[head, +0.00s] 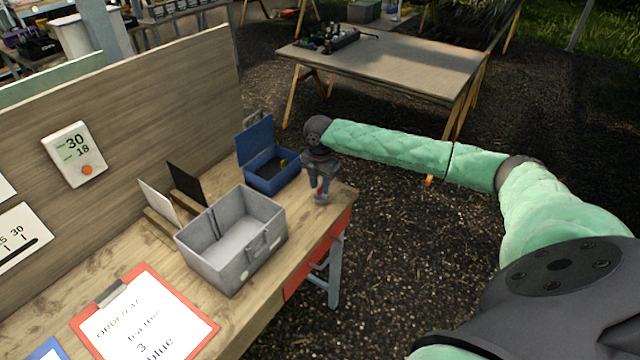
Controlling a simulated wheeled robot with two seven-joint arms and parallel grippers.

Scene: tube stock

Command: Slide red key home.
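My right gripper (319,187) points down at the far right corner of the wooden bench, beside the blue box. A small red piece, which may be the red key (319,183), shows at its fingertips, just above a small grey piece (321,199) at the bench edge. The fingers and the red piece are too small and overlapped to tell whether the gripper is shut on it. How far the key sits in anything is hidden. My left gripper is not in view.
An open blue box (274,179) stands just left of the gripper. A grey open bin (231,238) stands nearer, with a red clipboard (208,325) in front. A wooden back panel (130,120) bounds the bench. Another table (400,70) stands behind, across open ground.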

